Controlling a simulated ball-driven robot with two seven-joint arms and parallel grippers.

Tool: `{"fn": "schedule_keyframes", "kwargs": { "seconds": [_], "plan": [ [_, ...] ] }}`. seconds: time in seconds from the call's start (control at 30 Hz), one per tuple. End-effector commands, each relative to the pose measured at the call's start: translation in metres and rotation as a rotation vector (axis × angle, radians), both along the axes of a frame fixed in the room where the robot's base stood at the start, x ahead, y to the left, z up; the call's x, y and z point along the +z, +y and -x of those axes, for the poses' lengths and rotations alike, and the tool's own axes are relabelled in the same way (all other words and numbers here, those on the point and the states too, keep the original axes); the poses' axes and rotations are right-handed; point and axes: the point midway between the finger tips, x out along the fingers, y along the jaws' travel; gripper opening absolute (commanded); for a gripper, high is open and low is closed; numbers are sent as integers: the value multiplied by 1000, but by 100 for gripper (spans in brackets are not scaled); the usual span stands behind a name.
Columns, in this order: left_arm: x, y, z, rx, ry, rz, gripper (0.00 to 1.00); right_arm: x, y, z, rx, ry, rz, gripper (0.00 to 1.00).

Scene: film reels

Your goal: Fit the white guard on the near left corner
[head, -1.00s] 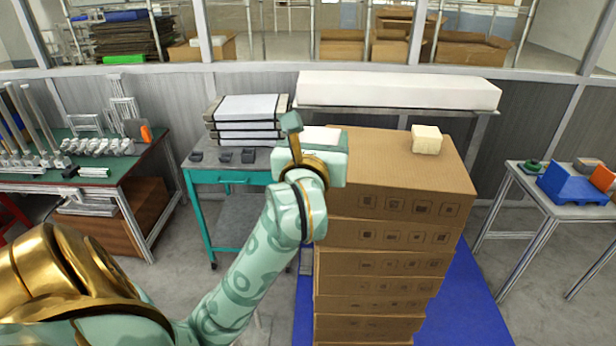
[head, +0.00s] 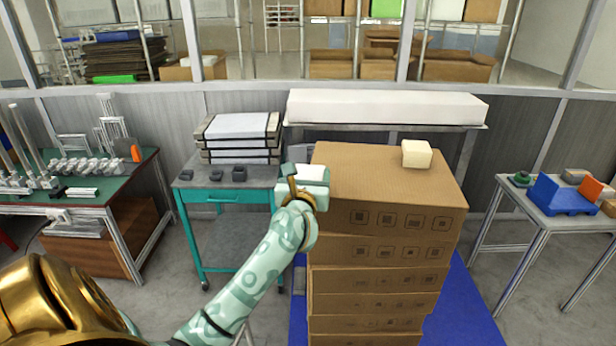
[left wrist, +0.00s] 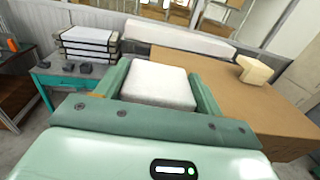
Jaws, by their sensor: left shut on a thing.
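My left gripper (head: 306,180) is shut on the white guard (left wrist: 158,84), a pale block between the two green fingers in the left wrist view. In the head view the guard (head: 311,170) shows only partly behind the gripper. The gripper is at the left side of the carton stack (head: 385,172), overlapping the top carton's left edge in the picture. The near left corner is partly hidden by the gripper and arm; I cannot tell whether the guard touches it. A cream block (head: 416,154) sits at the far right of the carton top. My right gripper is out of view.
The stack stands on a blue pallet (head: 462,310). A teal trolley (head: 215,200) with white-topped slabs and dark blocks is behind left. A long white block (head: 385,107) lies on a shelf behind. A table (head: 575,208) with a blue bin stands right. The carton top is mostly clear.

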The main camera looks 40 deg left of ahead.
Motion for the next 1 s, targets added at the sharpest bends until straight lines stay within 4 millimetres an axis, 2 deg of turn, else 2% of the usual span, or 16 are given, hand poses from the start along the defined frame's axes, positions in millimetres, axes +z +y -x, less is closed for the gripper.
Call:
{"fn": "schedule_keyframes", "kwargs": {
  "seconds": [0.03, 0.17, 0.2, 0.27, 0.3, 0.57, 0.67, 1.0],
  "plan": [
    [-6, 0, 0, 0, 8, 5, 45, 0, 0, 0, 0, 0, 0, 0],
    [-7, -1, 0, 0, 11, 7, 45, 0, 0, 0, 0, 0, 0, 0],
    [-8, -1, 0, -1, 13, 8, 71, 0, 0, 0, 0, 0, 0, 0],
    [-8, -1, 0, 0, 13, 8, 87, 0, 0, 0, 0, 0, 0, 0],
    [-8, -1, 0, 0, 12, 8, 90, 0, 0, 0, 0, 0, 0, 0],
    [-6, -1, 1, 0, 9, 5, 90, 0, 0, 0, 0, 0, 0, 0],
    [-7, -5, 7, 0, 9, 5, 90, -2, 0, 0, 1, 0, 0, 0],
    [-8, -46, 70, -2, 8, 5, 90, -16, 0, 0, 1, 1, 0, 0]
  ]
}}
